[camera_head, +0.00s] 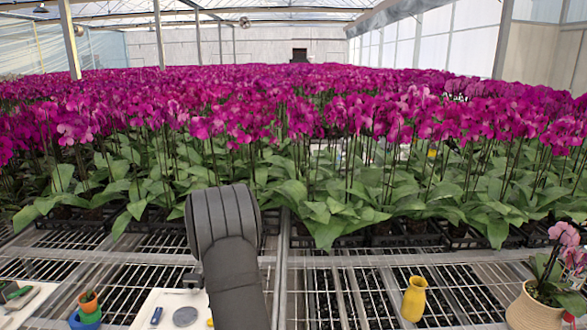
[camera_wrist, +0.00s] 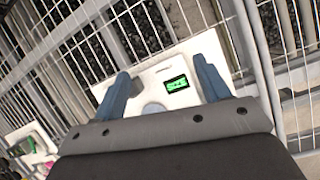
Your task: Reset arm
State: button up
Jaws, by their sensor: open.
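My gripper (camera_wrist: 160,67) is open and empty in the wrist view, with its two blue-grey fingers spread apart. Between and beyond the fingers is a white board (camera_wrist: 147,72) with a green lit display (camera_wrist: 177,84) and a partly hidden grey disc (camera_wrist: 153,107). In the head view my dark arm rises at the lower middle, and the gripper's fingers cannot be made out there. The same white board (camera_head: 165,300) shows beside the arm, with a blue item (camera_head: 156,315) and the grey disc (camera_head: 185,316) on it.
Wire-mesh benches (camera_head: 350,280) span the front. A yellow vase (camera_head: 414,299) and a potted orchid in a woven pot (camera_head: 533,308) stand at right. Small stacked coloured pots (camera_head: 88,308) and another white tray (camera_head: 30,302) are at left. Dense magenta orchids (camera_head: 330,110) fill the back.

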jog(key=d+f+m+h, duration=0.1)
jog(key=d+m, duration=0.2)
jog(key=d, duration=1.8)
jog(key=shift+f+m+h, duration=0.3)
jog(key=shift+f, duration=0.05)
jog(key=shift+d, duration=0.1)
